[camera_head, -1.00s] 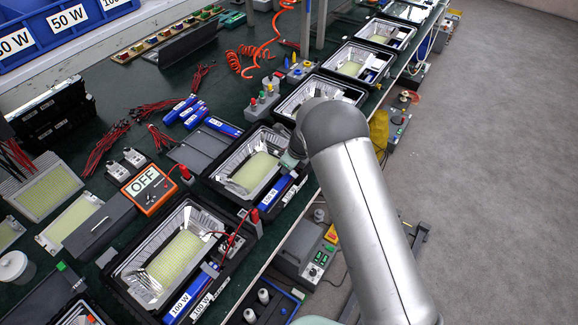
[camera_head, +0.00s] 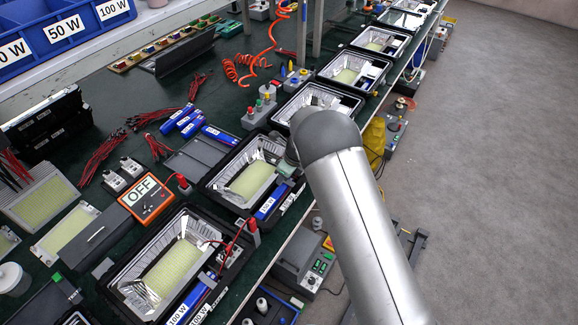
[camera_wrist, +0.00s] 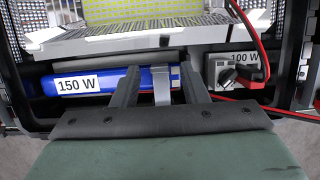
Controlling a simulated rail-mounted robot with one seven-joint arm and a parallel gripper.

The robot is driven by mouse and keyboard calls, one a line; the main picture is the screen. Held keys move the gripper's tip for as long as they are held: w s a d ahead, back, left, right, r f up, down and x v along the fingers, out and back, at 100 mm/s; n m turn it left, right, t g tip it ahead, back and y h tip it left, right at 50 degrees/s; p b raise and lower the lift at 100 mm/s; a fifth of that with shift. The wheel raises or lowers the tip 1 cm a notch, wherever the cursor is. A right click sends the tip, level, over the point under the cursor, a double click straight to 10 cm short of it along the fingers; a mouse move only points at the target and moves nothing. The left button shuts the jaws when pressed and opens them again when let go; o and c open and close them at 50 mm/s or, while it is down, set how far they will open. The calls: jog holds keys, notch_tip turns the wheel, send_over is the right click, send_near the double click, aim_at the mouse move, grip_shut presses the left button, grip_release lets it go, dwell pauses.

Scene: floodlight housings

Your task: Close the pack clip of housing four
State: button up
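In the wrist view, a blue pack (camera_wrist: 110,82) marked 150 W lies along the near side of a floodlight housing (camera_wrist: 30,118). A small grey clip (camera_wrist: 161,88) is at the pack's right part, and I cannot tell whether it is latched. My gripper (camera_wrist: 160,80) is open, its two dark fingers on either side of the clip with gaps visible. In the head view, my arm reaches a housing (camera_head: 208,188) with a blue pack (camera_head: 268,203) in its near side. My fingertips are hidden there behind the arm. No housing number is readable.
More housings stand in a row along the bench edge, including a nearer one (camera_head: 118,280). An orange OFF meter (camera_head: 146,197) stands to the left.

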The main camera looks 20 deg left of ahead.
jog(key=b+v, duration=0.3)
jog(key=v, duration=1.4)
jog(key=shift+r, duration=0.1)
jog(key=s+d+r+n, duration=0.3)
jog(key=s+d, duration=0.1)
jog(key=d, duration=0.3)
jog(key=s+d+r+n+h, duration=0.1)
jog(key=s+d+r+n, duration=0.25)
jog(key=d, duration=0.35)
jog(key=s+d+r+n, duration=0.2)
jog(key=s+d+n, duration=0.15)
jog(key=d, duration=0.45)
jog(key=s+d+n+h, duration=0.1)
jog(key=s+d+n, duration=0.4)
jog(key=s, duration=0.4)
jog(key=s+d+n+h, duration=0.1)
jog(key=s+d+n, duration=0.4)
jog(key=s, duration=0.4)
jog(key=shift+d+f+h, duration=0.3)
jog(key=shift+d+f, duration=0.1)
jog(key=shift+d, duration=0.5)
jog(key=shift+s, duration=0.1)
